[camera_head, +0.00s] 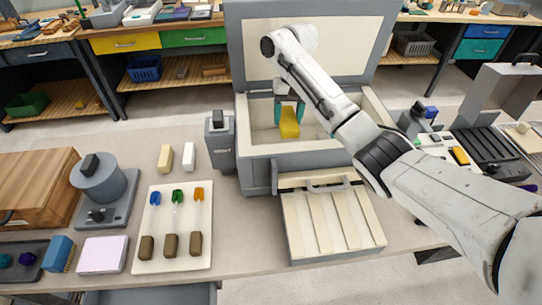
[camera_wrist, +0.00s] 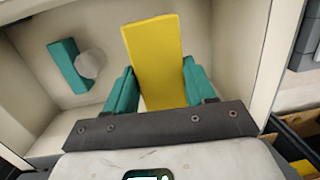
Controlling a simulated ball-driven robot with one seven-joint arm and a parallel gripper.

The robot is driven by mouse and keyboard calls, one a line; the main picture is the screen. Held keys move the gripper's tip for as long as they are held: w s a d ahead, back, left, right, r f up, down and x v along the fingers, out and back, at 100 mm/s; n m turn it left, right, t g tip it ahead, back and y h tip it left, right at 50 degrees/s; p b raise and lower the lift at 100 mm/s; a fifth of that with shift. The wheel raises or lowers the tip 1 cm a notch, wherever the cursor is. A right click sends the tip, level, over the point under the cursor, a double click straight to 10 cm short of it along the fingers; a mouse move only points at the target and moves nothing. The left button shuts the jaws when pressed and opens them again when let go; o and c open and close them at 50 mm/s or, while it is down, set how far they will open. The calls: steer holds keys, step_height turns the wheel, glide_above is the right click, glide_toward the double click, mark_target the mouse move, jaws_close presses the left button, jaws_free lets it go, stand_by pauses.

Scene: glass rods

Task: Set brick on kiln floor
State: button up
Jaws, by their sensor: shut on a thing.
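A yellow brick (camera_head: 289,123) is held by my gripper (camera_head: 289,107) inside the open kiln (camera_head: 297,148). In the wrist view the yellow brick (camera_wrist: 155,60) stands between the two teal fingers of my gripper (camera_wrist: 162,88), which press on its sides. The pale kiln floor (camera_wrist: 95,108) shows around it. I cannot tell whether the brick touches the floor. A teal piece with a round pale knob (camera_wrist: 72,65) is on the left in the wrist view, near the kiln wall.
The kiln lid (camera_head: 305,40) stands raised behind the chamber. The kiln walls close in around my gripper. A slatted drawer-like front (camera_head: 330,222) juts out below.

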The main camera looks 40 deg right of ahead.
steer(key=shift+f, duration=0.4)
step_height(320, 180, down, 9)
steer(key=shift+f+b, duration=0.1)
steer(key=shift+b, duration=0.45)
steer(key=shift+f, duration=0.15)
steer(key=o, duration=1.4)
steer(key=shift+s, duration=0.1)
steer(key=r, duration=0.4)
steer(key=d+r+p, duration=0.1)
steer(key=r, duration=0.7)
steer(key=shift+w+d+r, duration=0.15)
steer(key=shift+w+d, duration=0.15)
steer(key=shift+w, duration=0.05)
